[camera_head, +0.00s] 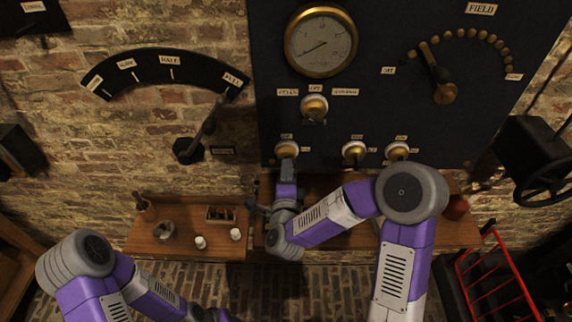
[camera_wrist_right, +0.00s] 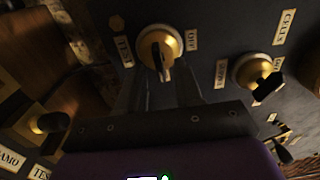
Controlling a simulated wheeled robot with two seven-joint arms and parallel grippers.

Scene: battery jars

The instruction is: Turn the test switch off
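The test switch (camera_head: 285,150) is a brass and white knob low on the dark panel. In the right wrist view the test switch (camera_wrist_right: 160,47) has a narrow dark handle between a TEST plate (camera_wrist_right: 123,50) and an OFF plate (camera_wrist_right: 193,40). Its handle points down in that view, not at the OFF plate. My right gripper (camera_head: 286,168) is right in front of the switch and hides its lower part. Its dark fingers (camera_wrist_right: 164,80) look apart, one on each side of the handle; contact is unclear. My left gripper (camera_head: 208,314) is low at the bottom edge, its fingers not clear.
The cells/dynamo switch (camera_head: 315,107) sits just above, and two more knobs (camera_head: 354,152) (camera_head: 397,151) are to the right. A gauge (camera_head: 321,41) and a field lever (camera_head: 440,80) are higher. A wooden shelf (camera_head: 190,240) with small jars is below.

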